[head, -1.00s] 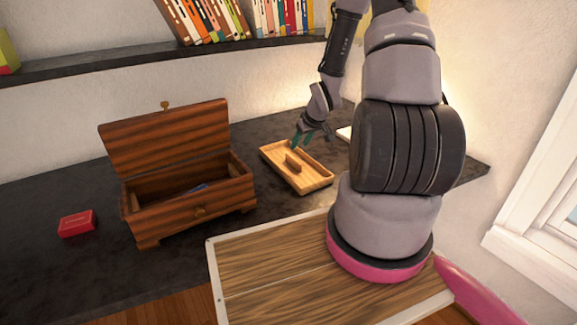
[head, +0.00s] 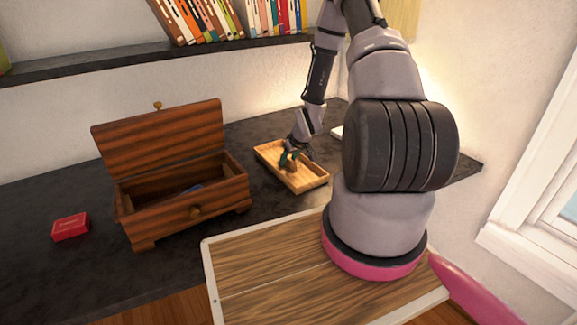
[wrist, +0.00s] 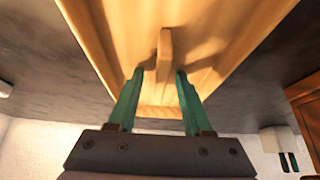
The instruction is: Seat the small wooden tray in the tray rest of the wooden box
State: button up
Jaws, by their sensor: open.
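The small wooden tray (head: 309,181) is a light, shallow rectangle lying on the dark desk, right of the box. A raised handle (wrist: 165,62) runs along its middle. My gripper (head: 289,158) is over the tray. In the wrist view its two green fingers (wrist: 156,75) are open, one on each side of the handle's line, with gaps between; whether they reach around the handle's end I cannot tell. The dark reddish wooden box (head: 182,212) stands on the desk with its lid (head: 160,140) raised. Its inside shows a small blue thing (head: 192,188); the tray rest is not clear.
A small red box (head: 70,227) lies left of the wooden box. A shelf (head: 130,60) with books (head: 200,20) runs along the wall behind. A white object (head: 337,132) lies behind the tray. Bare desk separates the tray and box.

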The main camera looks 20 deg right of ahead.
jog(key=shift+c, duration=0.3)
grip_shut()
dwell(1.4)
